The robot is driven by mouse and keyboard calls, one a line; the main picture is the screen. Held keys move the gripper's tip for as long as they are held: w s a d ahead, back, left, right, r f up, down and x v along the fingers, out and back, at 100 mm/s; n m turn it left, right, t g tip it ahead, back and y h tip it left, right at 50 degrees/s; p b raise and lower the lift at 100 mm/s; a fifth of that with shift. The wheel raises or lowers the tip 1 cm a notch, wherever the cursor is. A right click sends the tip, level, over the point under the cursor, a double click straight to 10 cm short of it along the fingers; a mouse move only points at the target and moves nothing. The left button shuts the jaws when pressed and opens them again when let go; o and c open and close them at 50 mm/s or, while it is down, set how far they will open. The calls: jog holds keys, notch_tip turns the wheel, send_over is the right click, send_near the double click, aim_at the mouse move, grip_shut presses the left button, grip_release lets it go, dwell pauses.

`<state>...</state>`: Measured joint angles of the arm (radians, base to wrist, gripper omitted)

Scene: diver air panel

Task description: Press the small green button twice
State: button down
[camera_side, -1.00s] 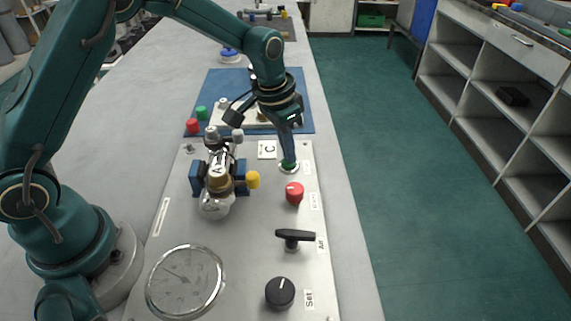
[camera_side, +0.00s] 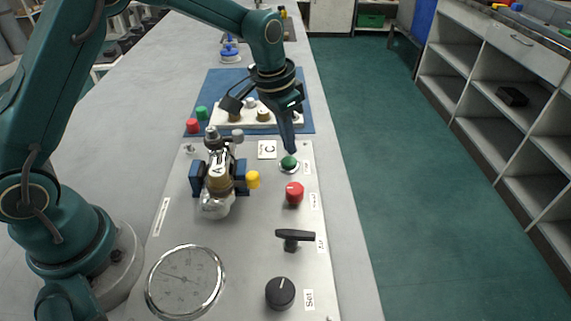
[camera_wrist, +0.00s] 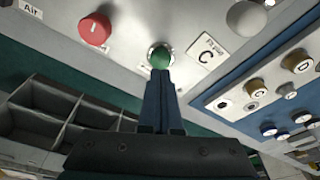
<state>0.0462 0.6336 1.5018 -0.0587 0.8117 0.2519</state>
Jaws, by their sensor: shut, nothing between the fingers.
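The small green button (camera_side: 289,162) sits in a pale round collar near the far right corner of the grey panel (camera_side: 255,275). In the wrist view the green button (camera_wrist: 160,57) shows just beyond my fingertips. My gripper (camera_side: 291,150) is shut and empty, pointing down. In the side view its tips are just above the button, with the button's top now in sight. A small gap seems to separate them. In the wrist view my gripper (camera_wrist: 158,72) is lined up with the button.
A red button (camera_side: 294,193), a black lever (camera_side: 295,236), a black knob (camera_side: 280,292) and a gauge (camera_side: 185,281) are on the panel. A valve assembly with a yellow knob (camera_side: 253,180) stands left of the button. A blue mat (camera_side: 222,85) with fittings lies behind.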

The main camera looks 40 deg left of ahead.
aim_at(288, 161)
jog(key=shift+r, duration=2.2)
jog(key=shift+f, duration=2.5)
jog(key=shift+f, duration=1.05)
jog(key=shift+r, duration=3.55)
